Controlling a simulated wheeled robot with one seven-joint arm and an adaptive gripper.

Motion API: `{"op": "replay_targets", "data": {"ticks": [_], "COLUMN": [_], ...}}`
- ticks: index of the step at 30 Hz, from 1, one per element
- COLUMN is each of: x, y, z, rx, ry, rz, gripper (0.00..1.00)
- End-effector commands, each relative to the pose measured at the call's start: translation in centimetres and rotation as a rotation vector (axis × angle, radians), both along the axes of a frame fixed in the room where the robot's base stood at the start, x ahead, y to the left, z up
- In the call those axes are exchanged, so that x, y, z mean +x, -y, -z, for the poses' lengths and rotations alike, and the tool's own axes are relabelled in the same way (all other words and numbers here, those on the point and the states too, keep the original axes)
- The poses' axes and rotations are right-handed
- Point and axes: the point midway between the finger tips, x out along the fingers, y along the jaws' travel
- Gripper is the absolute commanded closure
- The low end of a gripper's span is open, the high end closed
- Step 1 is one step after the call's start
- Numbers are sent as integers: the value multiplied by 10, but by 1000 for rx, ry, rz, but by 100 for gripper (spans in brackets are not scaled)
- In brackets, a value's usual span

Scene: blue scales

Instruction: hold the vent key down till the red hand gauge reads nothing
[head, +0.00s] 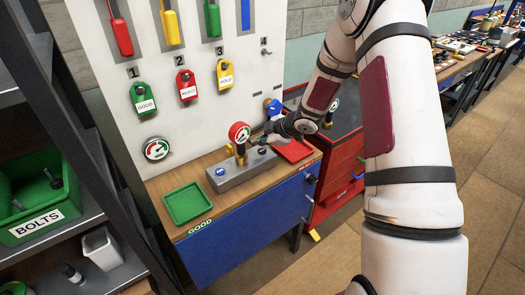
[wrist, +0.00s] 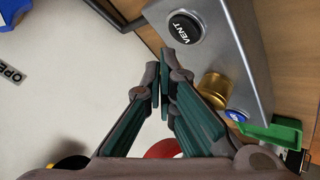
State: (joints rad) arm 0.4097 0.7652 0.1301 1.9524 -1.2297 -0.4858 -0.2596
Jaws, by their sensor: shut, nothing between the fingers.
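The grey metal block (head: 240,174) stands on the wooden bench top. Its black vent key (wrist: 185,27), marked VENT, shows in the wrist view with nothing over it. The red-rimmed gauge (head: 239,132) rises from a brass fitting on the block; its needle is too small to read. Part of its red rim (wrist: 163,148) shows low in the wrist view. My gripper (head: 263,139) is over the block's right end in the head view. In the wrist view my gripper (wrist: 160,72) is shut and empty, its tips beside the key; contact cannot be told.
A blue button (head: 220,171) sits on the block's left end. A green tray (head: 184,204) is to the left and a red tray (head: 296,149) to the right. The white panel (head: 205,133) behind carries tags and another gauge (head: 156,149). A shelf with a BOLTS bin stands left.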

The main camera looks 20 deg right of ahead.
Motion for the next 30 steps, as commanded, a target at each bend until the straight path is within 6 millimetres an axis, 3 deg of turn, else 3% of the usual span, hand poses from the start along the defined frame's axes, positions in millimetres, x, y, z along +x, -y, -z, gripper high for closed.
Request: {"op": "replay_targets", "data": {"ticks": [12,30], "x": [-2,0], "y": [0,0], "z": [-39,-41], "rx": [1,1], "ry": [2,1], "rz": [1,1], "gripper": [100,100]}}
